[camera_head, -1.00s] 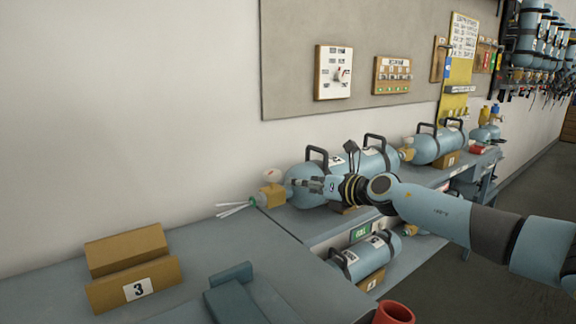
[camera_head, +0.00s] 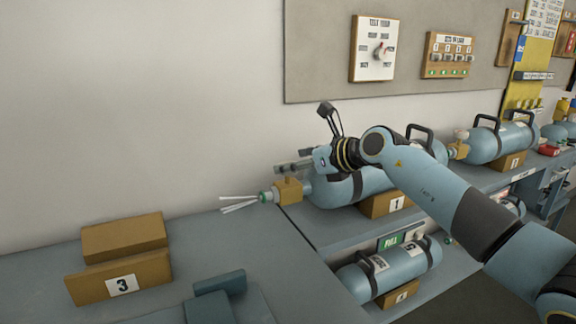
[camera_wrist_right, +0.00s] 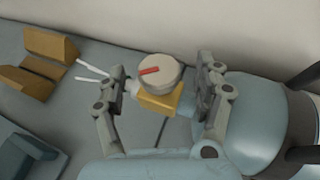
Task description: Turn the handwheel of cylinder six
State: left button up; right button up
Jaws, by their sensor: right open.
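A blue cylinder (camera_head: 330,192) lies on the bench in a stand marked 1; I cannot read a six on it. Its brass valve block (camera_head: 289,190) points left and shows in the right wrist view (camera_wrist_right: 160,98). On the block sits a pale round handwheel (camera_wrist_right: 158,74) with a red mark, hidden by my fingers in the head view. My right gripper (camera_head: 292,160) is above the valve. In the right wrist view its open fingers (camera_wrist_right: 162,84) stand on both sides of the handwheel, apart from it. My left gripper is not in view.
White tubes (camera_head: 238,204) stick out left of the valve. An empty stand marked 3 (camera_head: 122,272) is at the left. Another cylinder (camera_head: 395,268) lies on the lower shelf, and one (camera_head: 490,143) lies farther right. A wall board (camera_head: 330,60) is behind.

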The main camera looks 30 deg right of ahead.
jog(key=shift+x, duration=1.45)
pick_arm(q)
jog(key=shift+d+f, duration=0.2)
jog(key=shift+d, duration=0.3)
pick_arm(e)
jog(key=shift+a, duration=0.1)
jog(key=c, duration=1.2)
jog(key=n+y+b, duration=0.1)
jog(key=b, duration=0.2)
jog(key=shift+f+g, duration=0.25)
jog(key=shift+g, duration=0.05)
jog(key=shift+r+n+y+b, duration=0.2)
jog(key=shift+n+y+b, duration=0.1)
jog(key=shift+y+b, duration=0.15)
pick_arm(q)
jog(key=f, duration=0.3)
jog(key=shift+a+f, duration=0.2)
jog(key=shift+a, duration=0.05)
pick_arm(e)
jog(key=shift+r, duration=0.1)
